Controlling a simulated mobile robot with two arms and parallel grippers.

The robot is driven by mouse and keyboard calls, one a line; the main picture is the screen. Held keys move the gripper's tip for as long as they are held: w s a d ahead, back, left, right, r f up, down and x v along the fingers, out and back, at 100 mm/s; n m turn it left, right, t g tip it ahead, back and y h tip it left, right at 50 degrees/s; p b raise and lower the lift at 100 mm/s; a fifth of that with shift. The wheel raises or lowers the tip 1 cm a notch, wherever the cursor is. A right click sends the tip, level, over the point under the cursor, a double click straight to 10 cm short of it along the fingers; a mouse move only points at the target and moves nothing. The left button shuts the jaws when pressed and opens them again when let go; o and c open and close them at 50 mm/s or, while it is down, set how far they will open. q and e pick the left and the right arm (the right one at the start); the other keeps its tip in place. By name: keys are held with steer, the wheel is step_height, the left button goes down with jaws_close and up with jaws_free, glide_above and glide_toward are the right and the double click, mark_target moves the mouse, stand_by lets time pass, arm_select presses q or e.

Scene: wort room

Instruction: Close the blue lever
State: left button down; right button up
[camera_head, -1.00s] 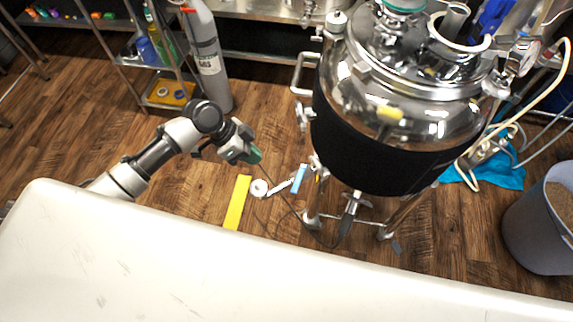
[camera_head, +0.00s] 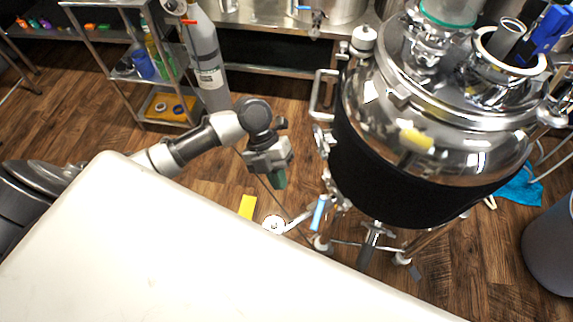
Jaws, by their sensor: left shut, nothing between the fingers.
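A light blue lever (camera_head: 318,214) shows low beside the left leg of the steel vessel, standing nearly upright in the picture. A white disc-ended part (camera_head: 274,224) sits to its left, with a grey arm reaching toward the lever. Another small blue handle (camera_head: 301,8) is on a valve of a tank at the back. My left gripper (camera_head: 279,179) has green fingertips, is shut and empty, and points down. It is above and left of the lever in the picture, apart from it. My right gripper is out of view.
The large steel vessel (camera_head: 440,95) with a black jacket (camera_head: 415,180) stands right of my left gripper. My white body panel covers the foreground. A yellow strip (camera_head: 247,207) lies at left, a grey gas cylinder (camera_head: 207,60) and wire shelf stand behind, and a grey bin (camera_head: 553,250) is at right.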

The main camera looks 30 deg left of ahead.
mark_target(318, 213)
arm_select(q)
steer(key=d+f, duration=0.2)
steer(key=s+d+f, duration=0.1)
steer(key=d+f, duration=0.1)
steer(key=s+d+f, duration=0.1)
steer(key=d, duration=0.1)
steer(key=shift+d+f, duration=0.2)
steer(key=shift+f, duration=0.2)
steer(key=shift+w+d+f, duration=0.1)
steer(key=shift+d, duration=0.6)
steer(key=shift+p, duration=0.35)
